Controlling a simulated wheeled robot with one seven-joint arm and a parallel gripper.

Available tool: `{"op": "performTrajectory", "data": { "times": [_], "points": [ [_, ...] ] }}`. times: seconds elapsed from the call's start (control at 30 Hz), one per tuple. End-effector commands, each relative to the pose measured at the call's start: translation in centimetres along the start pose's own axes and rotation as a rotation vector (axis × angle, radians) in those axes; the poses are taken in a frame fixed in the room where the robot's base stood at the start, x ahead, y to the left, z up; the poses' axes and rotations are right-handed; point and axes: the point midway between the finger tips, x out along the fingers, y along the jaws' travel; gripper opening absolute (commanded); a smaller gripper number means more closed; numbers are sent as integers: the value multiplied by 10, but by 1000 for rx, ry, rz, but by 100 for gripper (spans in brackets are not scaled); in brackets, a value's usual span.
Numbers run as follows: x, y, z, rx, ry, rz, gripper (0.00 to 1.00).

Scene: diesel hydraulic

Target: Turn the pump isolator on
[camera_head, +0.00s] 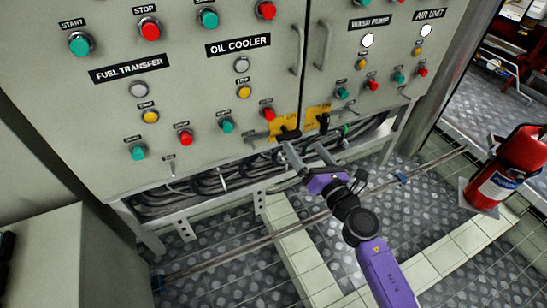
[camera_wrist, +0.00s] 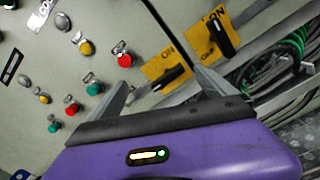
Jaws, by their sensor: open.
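Two rotary isolators with black handles on yellow plates sit low on the grey panel. The left isolator's black handle (camera_head: 287,133) is on the left door, and it also shows in the wrist view (camera_wrist: 168,78). The right isolator's black handle (camera_head: 322,121) is beside it across the door seam, and it shows too in the wrist view (camera_wrist: 222,40). "ON" is readable on both plates in the wrist view. I cannot tell which one is the pump isolator. My gripper (camera_head: 303,150) is open and empty, just in front of the left isolator, its handle between the fingers in the wrist view (camera_wrist: 160,82).
The panel carries several coloured buttons, including a red one (camera_head: 267,114) near the left isolator. Vertical door handles (camera_head: 323,46) stand out above. Black cables (camera_head: 210,185) run beneath the panel. A red fire extinguisher (camera_head: 507,170) stands right. Metal floor is clear around my arm.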

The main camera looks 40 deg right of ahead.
Motion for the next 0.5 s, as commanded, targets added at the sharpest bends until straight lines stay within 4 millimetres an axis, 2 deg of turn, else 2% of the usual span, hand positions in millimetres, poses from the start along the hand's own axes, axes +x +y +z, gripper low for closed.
{"op": "performTrajectory", "data": {
  "times": [0.1,0.2,0.37,0.5],
  "points": [
    [-1,-18,-14,-273,44,-35,95],
    [-1,-19,-17,-404,54,-36,95],
    [4,-19,-16,-449,53,-33,95],
    [20,-19,-17,-447,53,-33,95]
  ]
}}
